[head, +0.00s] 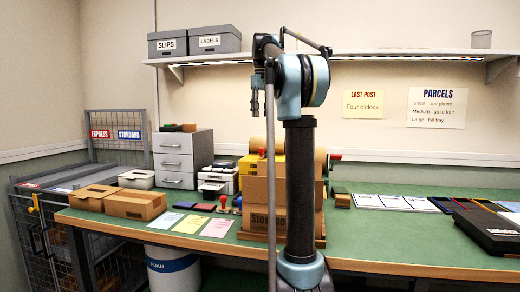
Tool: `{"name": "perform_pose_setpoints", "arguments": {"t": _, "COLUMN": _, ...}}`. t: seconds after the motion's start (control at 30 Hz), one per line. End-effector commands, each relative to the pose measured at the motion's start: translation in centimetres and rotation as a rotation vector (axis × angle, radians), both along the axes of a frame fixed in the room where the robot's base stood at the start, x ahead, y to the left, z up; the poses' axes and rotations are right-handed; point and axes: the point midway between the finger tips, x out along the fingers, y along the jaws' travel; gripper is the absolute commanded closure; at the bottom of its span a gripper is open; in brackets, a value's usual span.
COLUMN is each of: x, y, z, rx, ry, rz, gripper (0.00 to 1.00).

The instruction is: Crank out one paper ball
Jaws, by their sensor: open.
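A brown paper roll and box assembly (254,203) stands on the green bench, mostly hidden behind my arm. A roll of brown paper (262,145) shows at its top, with a yellow part (247,164) below it. A red knob (335,157) sticks out to the right of my arm; it looks like a crank handle, but its link to the roll is hidden. No paper ball can be made out. My gripper (254,104) hangs open, pointing down, well above the bench and in front of the wall. It appears empty and touches nothing.
Brown cartons (135,204), coloured sheets (190,223) and red-handled stamps (223,201) lie on the left of the bench (385,235). A grey drawer unit (182,158) stands behind them. Black trays (490,228) lie at the right. A shelf (400,55) runs above.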

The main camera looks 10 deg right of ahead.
Motion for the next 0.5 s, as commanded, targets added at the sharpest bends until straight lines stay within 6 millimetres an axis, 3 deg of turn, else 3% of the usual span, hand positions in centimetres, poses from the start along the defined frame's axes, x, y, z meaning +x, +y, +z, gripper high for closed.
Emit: {"name": "perform_pose_setpoints", "arguments": {"t": 0.5, "x": 0.0, "y": 0.2, "z": -8.4, "rx": 0.0, "ry": 0.0, "rz": 0.002, "gripper": 0.59}}
